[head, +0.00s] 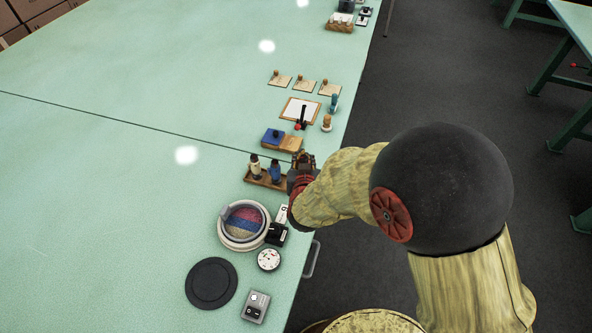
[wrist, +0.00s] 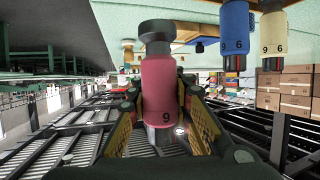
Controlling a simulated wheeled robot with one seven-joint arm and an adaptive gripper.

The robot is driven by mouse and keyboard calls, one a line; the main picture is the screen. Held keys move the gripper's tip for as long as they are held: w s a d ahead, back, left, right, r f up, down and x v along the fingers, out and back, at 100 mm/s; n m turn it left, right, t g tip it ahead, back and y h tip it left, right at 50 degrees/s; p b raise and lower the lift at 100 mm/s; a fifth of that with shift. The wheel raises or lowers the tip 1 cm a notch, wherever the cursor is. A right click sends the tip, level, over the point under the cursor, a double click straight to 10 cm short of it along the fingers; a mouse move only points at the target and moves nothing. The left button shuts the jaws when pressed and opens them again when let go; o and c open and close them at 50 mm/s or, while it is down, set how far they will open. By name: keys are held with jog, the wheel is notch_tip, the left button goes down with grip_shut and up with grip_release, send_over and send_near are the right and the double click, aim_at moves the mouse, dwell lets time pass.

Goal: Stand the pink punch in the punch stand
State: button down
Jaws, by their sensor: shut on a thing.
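My gripper (head: 302,163) is at the table's right edge, just right of the wooden punch stand (head: 264,183). In the wrist view my gripper (wrist: 160,132) is shut on the pink punch (wrist: 165,90), which has a dark grey head and a number on its side. The pink punch is not clearly seen in the head view, where my arm covers that spot. A cream punch (head: 255,167) and a blue punch (head: 274,171) stand upright in the stand. The blue punch (wrist: 236,30) and the cream punch (wrist: 272,38) also show in the wrist view, apart from the pink one.
A blue-and-wood block (head: 283,140) lies just behind the stand. In front are a round hoop with striped tufting (head: 243,224), a small dial (head: 269,260) and a black disc (head: 211,283). The table's left side (head: 90,200) is clear.

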jog(key=f, duration=0.1)
jog(key=w+a, duration=0.1)
jog(key=f, duration=0.1)
jog(key=shift+w+a+f+b, duration=0.25)
jog(key=shift+a+f+b, duration=0.05)
jog(key=shift+a+b, duration=0.1)
jog(key=shift+w+a+f+b, duration=0.1)
jog(key=shift+f+b, duration=0.45)
jog(key=shift+f, duration=0.35)
jog(key=shift+w+a+f+b, duration=0.1)
jog(key=shift+f+b, duration=0.4)
jog(key=shift+f, duration=0.4)
jog(key=shift+f, duration=0.15)
jog(key=c, duration=1.6)
grip_release()
